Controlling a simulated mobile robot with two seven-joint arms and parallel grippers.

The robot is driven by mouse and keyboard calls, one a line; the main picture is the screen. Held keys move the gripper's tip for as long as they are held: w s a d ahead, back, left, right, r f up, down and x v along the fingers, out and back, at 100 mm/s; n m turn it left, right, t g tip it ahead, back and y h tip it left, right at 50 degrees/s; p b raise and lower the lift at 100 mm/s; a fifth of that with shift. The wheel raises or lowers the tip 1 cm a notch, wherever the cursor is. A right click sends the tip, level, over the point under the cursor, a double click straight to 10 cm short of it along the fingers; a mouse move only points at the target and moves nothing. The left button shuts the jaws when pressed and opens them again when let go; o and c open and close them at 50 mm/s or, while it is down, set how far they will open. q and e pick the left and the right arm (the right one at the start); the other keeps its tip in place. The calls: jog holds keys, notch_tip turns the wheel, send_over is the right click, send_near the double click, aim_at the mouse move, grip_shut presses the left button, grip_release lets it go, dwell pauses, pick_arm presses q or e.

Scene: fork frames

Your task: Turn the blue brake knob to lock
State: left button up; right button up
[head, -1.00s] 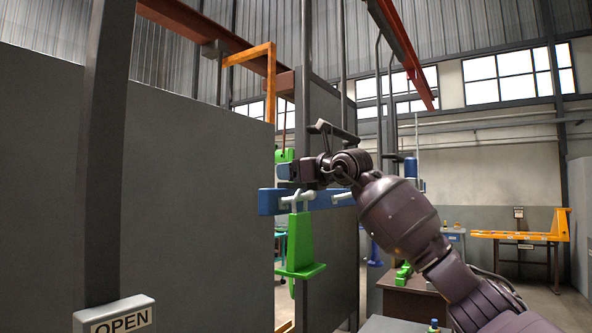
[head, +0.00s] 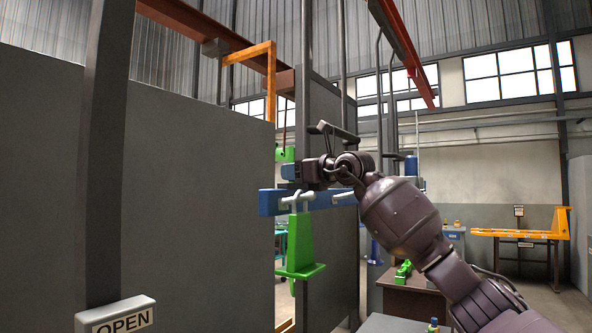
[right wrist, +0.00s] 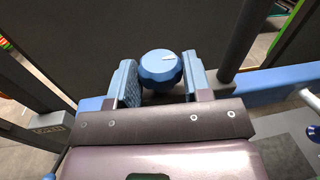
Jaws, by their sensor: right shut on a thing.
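The blue brake knob (right wrist: 160,70) shows in the right wrist view as a round, ribbed knob with a short white mark pointing right. My right gripper (right wrist: 161,82) has its two blue-padded fingers on either side of the knob and is shut on it. In the head view my right gripper (head: 288,172) is beside the grey upright panel, just above the blue beam (head: 272,203). The knob cannot be told from the blue fingers there. My left gripper is not in view.
A grey wall (head: 190,190) fills the left, with an OPEN sign (head: 118,318) at its foot. A green bracket (head: 299,245) hangs at the blue beam below my gripper. A brown desk (head: 408,290) and an orange rack (head: 515,236) stand farther back at the right.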

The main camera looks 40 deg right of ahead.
jog(key=n+y+p, duration=0.1)
jog(key=n+g+y+p, duration=0.1)
jog(key=y, duration=0.1)
jog(key=shift+d+r, duration=0.2)
jog(key=n+g+y+p, duration=0.1)
jog(key=y, duration=0.1)
jog(key=n+g+y+p, duration=0.1)
jog(key=n+y+p, duration=0.1)
jog(key=shift+w+d+g, duration=0.15)
jog(key=shift+w+g, duration=0.05)
jog(key=shift+g, duration=0.2)
jog(key=shift+w+d+n+g+y+p, duration=0.1)
jog(key=shift+n+g+y+p, duration=0.9)
jog(key=shift+y+p, duration=0.15)
jog(key=shift+f+n+g+y+p, duration=0.1)
jog(key=shift+n+g+y+p, duration=0.35)
jog(key=shift+n+g+y, duration=0.15)
jog(key=o, duration=0.9)
jog(key=shift+d, duration=0.1)
